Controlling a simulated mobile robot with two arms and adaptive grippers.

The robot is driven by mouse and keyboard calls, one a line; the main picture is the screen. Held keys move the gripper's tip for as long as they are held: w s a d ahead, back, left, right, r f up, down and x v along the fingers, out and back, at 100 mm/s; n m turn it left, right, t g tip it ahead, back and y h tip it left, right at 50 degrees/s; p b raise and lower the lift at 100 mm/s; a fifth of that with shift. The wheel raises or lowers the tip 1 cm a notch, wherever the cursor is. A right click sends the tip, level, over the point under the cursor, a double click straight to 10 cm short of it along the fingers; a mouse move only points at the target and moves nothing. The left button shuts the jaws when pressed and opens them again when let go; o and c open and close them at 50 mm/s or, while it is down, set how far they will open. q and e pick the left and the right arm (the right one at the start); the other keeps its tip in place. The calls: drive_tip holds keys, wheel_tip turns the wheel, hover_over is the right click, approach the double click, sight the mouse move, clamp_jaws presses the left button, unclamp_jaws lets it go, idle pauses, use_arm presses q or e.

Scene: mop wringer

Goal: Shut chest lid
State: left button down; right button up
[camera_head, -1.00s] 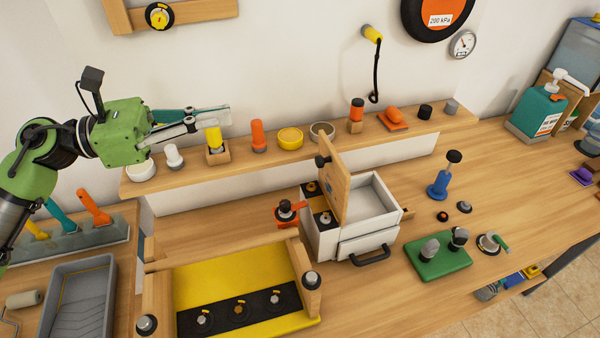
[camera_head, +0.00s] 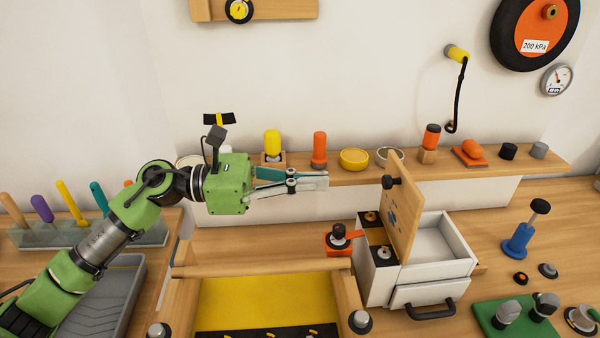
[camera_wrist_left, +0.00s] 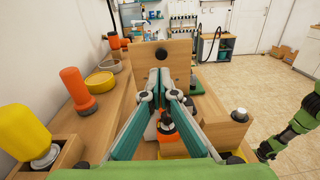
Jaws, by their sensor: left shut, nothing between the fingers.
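The white chest (camera_head: 440,262) stands on the bench right of centre in the head view. Its wooden lid (camera_head: 404,208) stands up, slightly tilted, with a dark knob (camera_head: 390,182) on its left face; the white compartment behind it is open. My left gripper (camera_head: 326,181) is shut and empty, left of the lid and apart from it, pointing right. In the left wrist view the gripper's fingers (camera_wrist_left: 165,76) point at the lid (camera_wrist_left: 150,60), whose knob shows just above the fingertips. The fingers hide the lower part of the lid. My right gripper is not in view.
A shelf behind carries a yellow bottle (camera_head: 272,145), an orange bottle (camera_head: 319,150) and a yellow bowl (camera_head: 354,159). An orange-based valve (camera_head: 338,238) sits just left of the chest. A yellow panel (camera_head: 265,303) in a wooden frame lies in front. A drawer handle (camera_head: 430,310) juts from the chest front.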

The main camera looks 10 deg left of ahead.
sight(383, 179)
use_arm(q)
drive_tip(key=p+x, duration=0.2)
drive_tip(key=x, duration=0.2)
drive_tip(key=p+x, duration=0.1)
drive_tip(key=x, duration=0.3)
drive_tip(key=shift+r+p, duration=0.2)
drive_tip(key=shift+p, duration=0.15)
drive_tip(key=shift+w+d+f, duration=0.2)
drive_tip(key=shift+w+d, duration=0.05)
drive_tip(key=shift+d, duration=0.25)
drive_tip(key=shift+a+r, duration=0.1)
